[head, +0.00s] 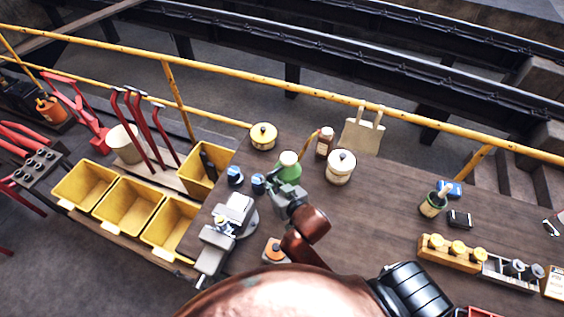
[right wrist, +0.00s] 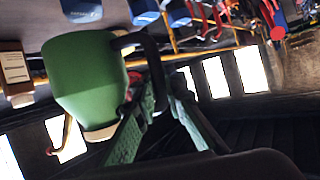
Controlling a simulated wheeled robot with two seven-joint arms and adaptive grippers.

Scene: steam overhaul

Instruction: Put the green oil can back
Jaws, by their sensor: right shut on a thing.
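The green oil can (head: 289,168), with a pale top and a thin yellowish spout, is at the left part of the wooden workbench in the head view. My right gripper (head: 283,190) is at its near side, shut on its dark handle. In the right wrist view the can's green body (right wrist: 85,75) fills the left, seen upside down, with the black handle (right wrist: 150,60) at the fingers (right wrist: 160,105). I cannot tell whether the can touches the bench. My left gripper is not in view.
Two blue-topped items (head: 235,175) stand left of the can, a brown bottle (head: 324,142) and a cream pot (head: 340,168) to its right, and a yellow-lidded pot (head: 263,136) behind. A grey vise (head: 215,243) is at front left. The bench (head: 385,205) is clear at mid-right.

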